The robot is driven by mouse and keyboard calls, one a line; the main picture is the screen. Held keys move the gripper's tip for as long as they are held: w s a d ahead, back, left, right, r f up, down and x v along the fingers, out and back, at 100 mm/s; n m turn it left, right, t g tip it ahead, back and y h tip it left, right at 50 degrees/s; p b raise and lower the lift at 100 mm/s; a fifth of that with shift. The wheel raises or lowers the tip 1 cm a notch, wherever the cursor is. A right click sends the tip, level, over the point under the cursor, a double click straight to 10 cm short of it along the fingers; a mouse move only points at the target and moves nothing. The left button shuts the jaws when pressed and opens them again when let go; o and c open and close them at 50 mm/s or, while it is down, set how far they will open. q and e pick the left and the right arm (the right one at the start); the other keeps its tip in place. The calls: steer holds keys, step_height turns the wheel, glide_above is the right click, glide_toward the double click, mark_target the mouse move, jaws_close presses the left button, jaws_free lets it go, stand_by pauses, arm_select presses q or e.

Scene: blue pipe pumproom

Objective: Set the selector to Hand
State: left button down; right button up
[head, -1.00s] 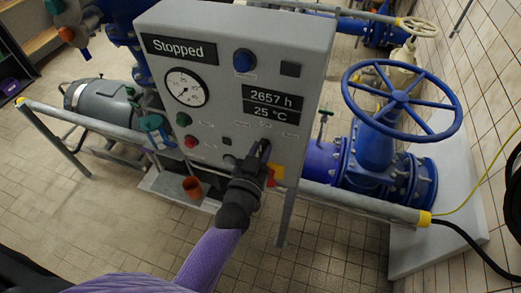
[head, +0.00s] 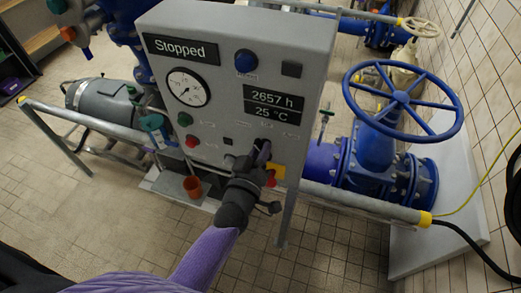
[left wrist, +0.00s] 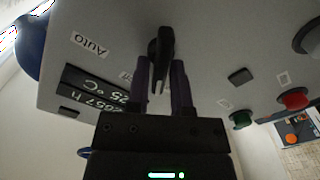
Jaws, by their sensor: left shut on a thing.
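The grey control panel (head: 222,100) faces me and its display reads "Stopped". My left gripper (head: 262,152) is at the panel's lower right. In the left wrist view its two purple fingers (left wrist: 161,85) are shut on the black selector handle (left wrist: 160,45), one on each side. No Hand label is readable. The gripper hides most of the selector in the head view. My right gripper is not in view.
A red button on a yellow plate (head: 279,171) sits close to my left gripper. Green (head: 184,119) and red (head: 191,141) buttons are to its left. A railing (head: 350,201) runs past the panel, with a blue handwheel (head: 401,98) at right.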

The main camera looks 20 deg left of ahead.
arm_select(q)
steer(key=shift+n, duration=0.7)
steer(key=c, duration=0.6)
jaws_free()
steer(key=shift+c, duration=0.2)
steer(key=s, duration=1)
steer(key=shift+a+b, duration=0.2)
steer(key=shift+b, duration=0.15)
